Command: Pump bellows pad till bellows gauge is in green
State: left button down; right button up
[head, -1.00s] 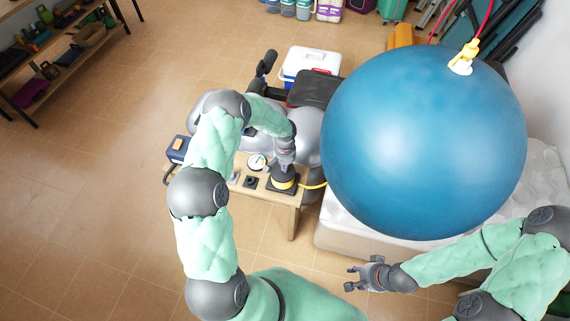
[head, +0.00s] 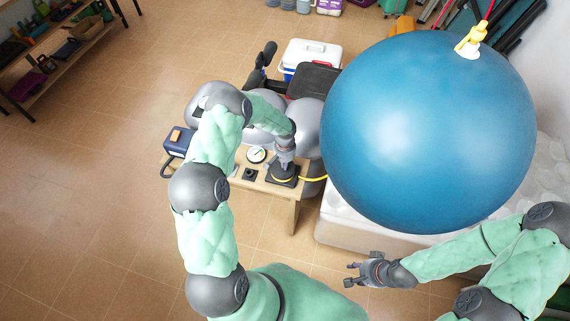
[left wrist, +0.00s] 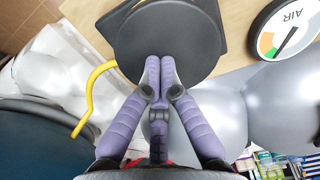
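The bellows pad (head: 284,172) is a dark round disc on a black base on the low wooden bench. In the left wrist view its disc (left wrist: 150,38) lies at my fingertips. My left gripper (left wrist: 159,66) is shut and empty, its fingertips over the disc; it reaches down onto the pad in the head view (head: 285,158). The bellows gauge (head: 256,155) is a white dial beside the pad. In the left wrist view the gauge (left wrist: 292,25) shows orange and green sectors; the needle seems to lie near the green. My right gripper (head: 360,272) is open and empty over the floor.
A yellow hose (head: 313,178) runs from the pad toward a big blue ball (head: 425,130) on a white base (head: 345,225). Grey rounded shapes (head: 308,120) stand behind the bench (head: 290,195). A blue box (head: 179,141) is at its left end.

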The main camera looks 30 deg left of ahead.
pick_arm(q)
jog(key=shift+s+d+f, duration=0.1)
jog(key=shift+f, duration=0.05)
jog(key=shift+r+p, duration=0.35)
jog(key=shift+r, duration=0.1)
notch_tip(320, 180, up, 13)
jog(key=p, duration=0.4)
jog(key=shift+r, duration=0.2)
jog(key=shift+f, duration=0.1)
dwell(0.6)
